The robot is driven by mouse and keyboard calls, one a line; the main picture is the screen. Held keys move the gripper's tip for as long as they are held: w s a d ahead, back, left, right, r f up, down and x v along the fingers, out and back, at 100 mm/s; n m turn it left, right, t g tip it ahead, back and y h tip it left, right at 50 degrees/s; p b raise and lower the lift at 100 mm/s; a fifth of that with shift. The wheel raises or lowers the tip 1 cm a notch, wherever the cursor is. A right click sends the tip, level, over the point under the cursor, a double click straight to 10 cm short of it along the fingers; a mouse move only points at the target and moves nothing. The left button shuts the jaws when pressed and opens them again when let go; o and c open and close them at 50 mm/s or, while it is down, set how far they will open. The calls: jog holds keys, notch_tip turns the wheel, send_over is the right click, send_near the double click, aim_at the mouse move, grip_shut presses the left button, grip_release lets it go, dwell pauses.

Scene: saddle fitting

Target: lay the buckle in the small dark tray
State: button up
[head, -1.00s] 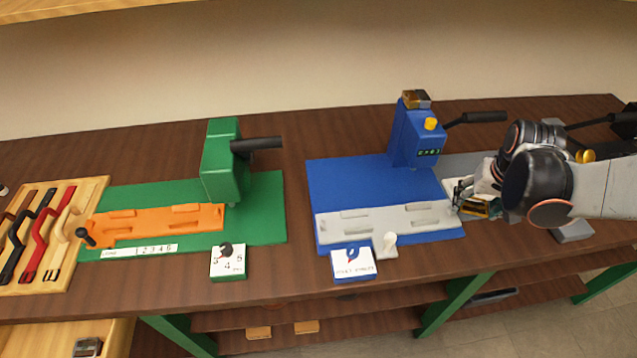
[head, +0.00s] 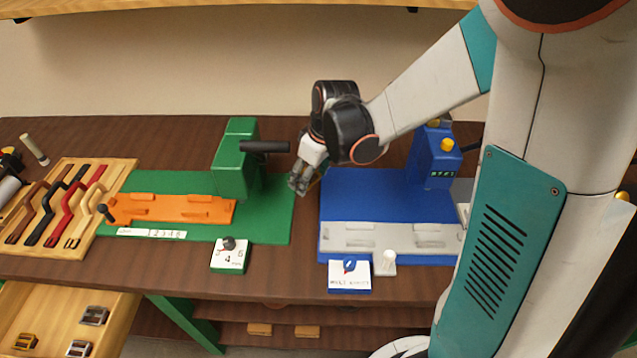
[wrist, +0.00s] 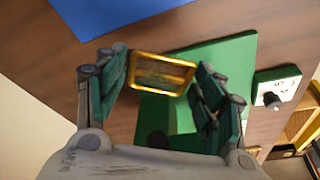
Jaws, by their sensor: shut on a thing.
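My gripper (head: 298,184) is above the table, between the green mat and the blue mat. The wrist view shows its two green-padded fingers (wrist: 160,80) shut on a gold rectangular buckle (wrist: 162,72), held near the fingertips. The buckle is clear of the table there. In the head view the buckle is too small and hidden to make out. I cannot pick out a small dark tray in either current view; my arm covers much of the right side.
A green press (head: 236,165) stands on the left and a blue press (head: 433,160) on the right. A wooden strap rack (head: 122,172) lies at far left. Several buckles lie in a wooden drawer (head: 50,340) below. Bare brown table shows between the mats.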

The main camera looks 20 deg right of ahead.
aim_at(301, 208)
jog(key=shift+a+r+n+y, duration=0.3)
jog(key=shift+a+n, duration=0.05)
jog(key=shift+n, duration=0.65)
jog(key=n, duration=0.3)
jog(key=a+r+n+g, duration=0.1)
jog(key=shift+s+y+p, duration=0.25)
jog(key=shift+y+p, duration=0.05)
jog(key=shift+y, duration=0.1)
jog(key=shift+f+n, duration=0.35)
jog(key=shift+n, duration=0.05)
notch_tip(301, 208, down, 9)
jog(key=b, duration=0.3)
jog(key=shift+f+b, duration=0.1)
jog(key=shift+b, duration=0.3)
jog(key=shift+s, duration=0.1)
jog(key=shift+f, duration=0.15)
jog(key=o, duration=1.1)
jog(key=shift+c, duration=0.2)
